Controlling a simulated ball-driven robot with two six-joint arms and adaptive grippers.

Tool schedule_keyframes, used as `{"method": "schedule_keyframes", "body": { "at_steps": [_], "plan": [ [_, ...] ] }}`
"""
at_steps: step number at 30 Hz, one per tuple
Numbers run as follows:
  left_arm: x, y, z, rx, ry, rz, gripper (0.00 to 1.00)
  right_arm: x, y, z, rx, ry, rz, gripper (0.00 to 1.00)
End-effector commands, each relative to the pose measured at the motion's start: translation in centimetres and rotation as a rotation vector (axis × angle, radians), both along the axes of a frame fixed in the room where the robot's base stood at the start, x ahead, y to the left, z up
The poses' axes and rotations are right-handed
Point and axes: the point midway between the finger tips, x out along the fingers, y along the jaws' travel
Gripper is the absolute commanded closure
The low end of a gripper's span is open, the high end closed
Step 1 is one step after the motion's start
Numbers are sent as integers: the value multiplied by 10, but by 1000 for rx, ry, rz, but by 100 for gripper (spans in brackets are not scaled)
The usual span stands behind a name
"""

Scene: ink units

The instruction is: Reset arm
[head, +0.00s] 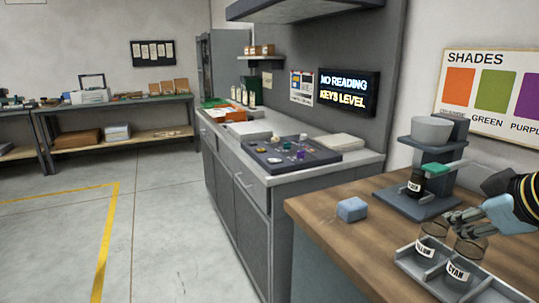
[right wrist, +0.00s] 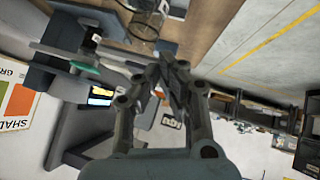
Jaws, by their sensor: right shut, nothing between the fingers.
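My right gripper (head: 456,220) comes in from the right edge in the head view, over the wooden counter. Its fingers are together and hold nothing, and its tips are close above the jars; contact cannot be told. In the right wrist view its closed fingertips (right wrist: 172,65) show in the middle. Below it a grey rack (head: 409,266) holds a glass jar (head: 426,252) with a partly hidden label and another jar (head: 463,268) labelled CYAN. My left gripper is not in view.
A grey stand (head: 418,205) with a dark jar (head: 415,185) stands behind the rack. A blue block (head: 351,209) lies on the wooden counter (head: 330,237). A dark tray (head: 270,160) with small items is on the grey bench. A screen (head: 348,92) reads NO READING. The floor at left is clear.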

Motion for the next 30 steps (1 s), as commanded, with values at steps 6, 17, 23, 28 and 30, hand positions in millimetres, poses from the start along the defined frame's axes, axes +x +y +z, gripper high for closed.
{"method": "schedule_keyframes", "body": {
  "at_steps": [6, 17, 23, 28, 30],
  "plan": [
    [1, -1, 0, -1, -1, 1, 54, -42, 22, -35, 34, 85, -43, 100],
    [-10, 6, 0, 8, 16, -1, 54, -143, 56, -86, 93, 271, -189, 100],
    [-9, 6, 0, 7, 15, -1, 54, -205, 69, -101, 122, 381, -305, 100],
    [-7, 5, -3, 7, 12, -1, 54, -246, 73, -114, 133, 462, -402, 100],
    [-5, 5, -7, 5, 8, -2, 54, -239, 71, -139, 128, 466, -401, 100]
  ]
}}
